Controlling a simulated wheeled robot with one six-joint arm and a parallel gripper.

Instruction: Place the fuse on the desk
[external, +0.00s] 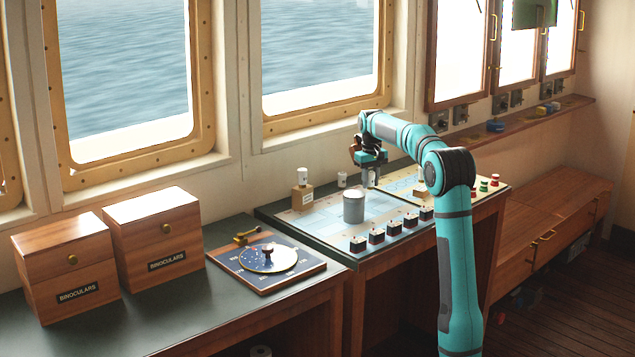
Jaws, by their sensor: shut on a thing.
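My gripper (370,183) points down over the chart desk (282,222), just above and behind a grey cylinder (353,207) standing on the chart. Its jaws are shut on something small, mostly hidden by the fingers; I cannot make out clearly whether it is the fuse. A white cylinder with a dark band (303,175) stands on a small labelled wooden block (302,198) at the desk's left. Another small white cylinder (341,179) stands at the desk's back edge, left of my gripper.
Several dark switch blocks (376,236) line the desk's front. Red and green knobs (484,186) sit at its right. A dial board (266,267) and two binocular boxes (67,267) occupy the left counter. The window wall stands close behind.

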